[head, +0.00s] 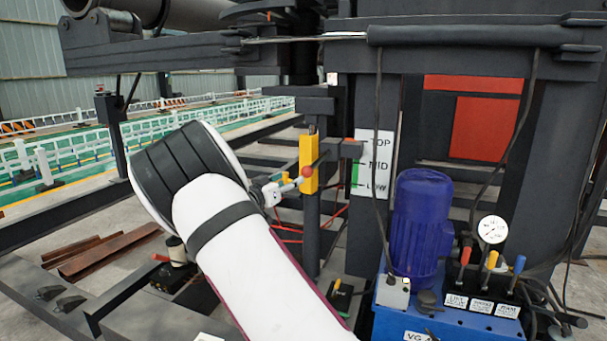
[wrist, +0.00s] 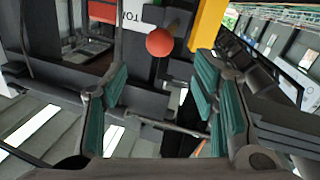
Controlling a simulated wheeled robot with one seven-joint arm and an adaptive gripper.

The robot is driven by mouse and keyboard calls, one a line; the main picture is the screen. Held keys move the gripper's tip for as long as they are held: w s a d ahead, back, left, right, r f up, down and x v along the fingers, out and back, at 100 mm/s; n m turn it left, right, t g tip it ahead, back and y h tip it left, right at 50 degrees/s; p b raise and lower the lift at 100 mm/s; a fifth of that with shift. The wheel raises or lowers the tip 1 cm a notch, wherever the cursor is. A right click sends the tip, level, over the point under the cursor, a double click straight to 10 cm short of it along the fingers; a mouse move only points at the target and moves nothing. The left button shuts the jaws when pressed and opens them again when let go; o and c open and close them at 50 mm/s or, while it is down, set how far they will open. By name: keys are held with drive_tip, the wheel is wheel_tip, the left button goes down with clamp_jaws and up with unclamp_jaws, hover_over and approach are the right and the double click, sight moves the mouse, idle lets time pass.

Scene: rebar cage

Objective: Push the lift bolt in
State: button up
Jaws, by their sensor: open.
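The lift bolt's red ball knob (head: 307,171) shows at the yellow block (head: 309,150) on a dark upright post. In the wrist view the red knob (wrist: 160,42) is above the middle, with the yellow block (wrist: 208,24) to its upper right. My gripper (head: 287,183) is just left of the knob in the head view, small and partly hidden by my arm. In the wrist view my gripper (wrist: 163,95) is open, with green-padded fingers apart on both sides and nothing between them. The knob appears beyond the fingers; I cannot tell the exact gap. The bolt's shaft is hidden.
A white TOP/MID/LOW plate (head: 375,164) stands right of the post. A blue motor (head: 419,222), a gauge (head: 492,229) and coloured levers (head: 491,261) are at the right. Black cables hang near the plate. Rusty bars (head: 108,252) lie on the floor at left.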

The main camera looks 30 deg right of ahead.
sight(303, 173)
drive_tip(key=b+x, duration=0.1)
drive_tip(key=x, duration=1)
drive_tip(key=shift+d, duration=0.1)
clamp_jaws()
